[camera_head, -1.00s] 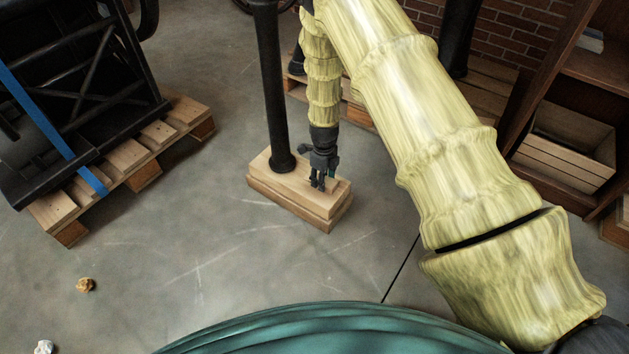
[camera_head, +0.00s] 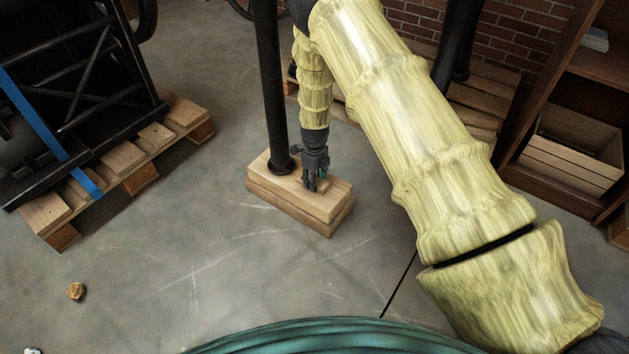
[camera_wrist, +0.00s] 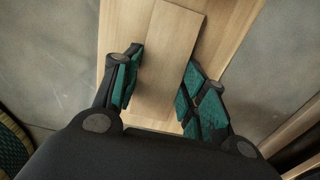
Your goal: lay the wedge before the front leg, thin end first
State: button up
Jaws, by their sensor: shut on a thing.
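The front leg (camera_head: 270,85) is a black round post standing on a pale stacked wooden block (camera_head: 287,204). My gripper (camera_head: 316,186) points down over the block, just right of the leg's foot. In the wrist view the wedge (camera_wrist: 163,65) is a smooth, pale brown wooden piece lying between the green-padded fingers of my gripper (camera_wrist: 160,95), which are shut on it. The block (camera_wrist: 236,22) shows beneath it. In the head view the fingers mostly hide the wedge. I cannot tell its thin end or whether it touches the block.
A pallet (camera_head: 125,157) bearing a black, blue-strapped machine stands at left. Another pallet (camera_head: 487,92) lies behind my arm, and a wooden shelf (camera_head: 568,85) with a crate stands at right.

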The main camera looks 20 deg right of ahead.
jog(key=o, duration=1)
jog(key=shift+f, duration=0.1)
notch_tip(320, 180, up, 12)
jog(key=p, duration=0.5)
jog(key=s+d+f+n, duration=0.1)
jog(key=s+f+n, duration=0.3)
jog(key=s, duration=0.4)
jog(key=s+d+f+n+h, duration=0.1)
jog(key=s+d+f+n, duration=0.1)
jog(key=s+f+n, duration=0.4)
jog(key=s+d+f+n, duration=0.1)
jog(key=s+f+n, duration=0.2)
jog(key=s, duration=0.6)
jog(key=s+a+n, duration=0.1)
jog(key=s+n, duration=0.4)
jog(key=s, duration=0.3)
jog(key=s+a+n, duration=0.1)
jog(key=s+n, duration=0.4)
jog(key=s, duration=0.4)
jog(key=s+a+r+n+y, duration=0.1)
jog(key=s+a+n, duration=0.1)
jog(key=s+n, duration=0.3)
jog(key=shift+s, duration=1.75)
